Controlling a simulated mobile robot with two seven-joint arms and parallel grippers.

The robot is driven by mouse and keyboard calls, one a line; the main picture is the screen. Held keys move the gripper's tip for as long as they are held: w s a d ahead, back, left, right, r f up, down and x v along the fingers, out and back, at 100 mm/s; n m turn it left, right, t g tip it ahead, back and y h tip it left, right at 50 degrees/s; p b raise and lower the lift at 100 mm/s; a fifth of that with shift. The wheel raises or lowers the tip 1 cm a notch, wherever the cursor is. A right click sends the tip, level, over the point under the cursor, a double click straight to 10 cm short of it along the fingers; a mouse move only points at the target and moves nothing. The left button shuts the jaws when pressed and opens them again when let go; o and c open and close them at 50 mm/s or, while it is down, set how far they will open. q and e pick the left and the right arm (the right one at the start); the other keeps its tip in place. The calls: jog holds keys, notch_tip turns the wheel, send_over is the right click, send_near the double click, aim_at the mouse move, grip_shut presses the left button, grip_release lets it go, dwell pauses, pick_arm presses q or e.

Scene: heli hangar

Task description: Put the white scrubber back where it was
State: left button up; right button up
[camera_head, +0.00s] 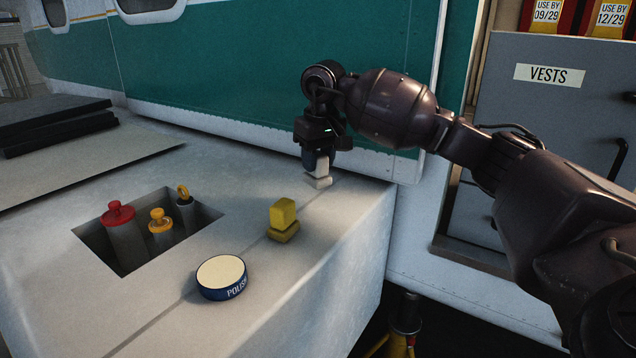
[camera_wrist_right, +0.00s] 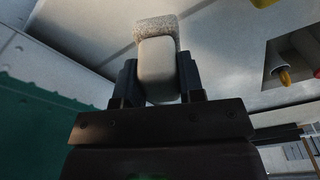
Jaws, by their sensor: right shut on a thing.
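The white scrubber (camera_head: 319,181) is at the far right end of the pale work surface (camera_head: 235,165), close to the green-and-white wall. My right gripper (camera_head: 317,158) reaches down from above and is shut on it. In the right wrist view the scrubber (camera_wrist_right: 157,60) sits between the two fingers of the right gripper (camera_wrist_right: 157,85), with its rough grey pad pointing away. The scrubber's lower edge is at or just above the surface; I cannot tell whether it touches. My left gripper is not in view.
A yellow scrubber (camera_head: 284,220) stands nearer on the surface. A round blue tin marked POLISH (camera_head: 222,278) is at the front. A recess (camera_head: 110,255) at left holds red-, orange- and yellow-topped cylinders. Dark slabs (camera_head: 55,128) lie at far left. A grey VESTS cabinet (camera_head: 560,110) stands at right.

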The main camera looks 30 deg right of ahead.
aim_at(318, 183)
jog(key=shift+f, duration=1.3)
notch_tip(318, 183, down, 4)
jog(key=shift+r+p, duration=0.25)
jog(key=shift+p, duration=0.1)
jog(key=o, duration=0.8)
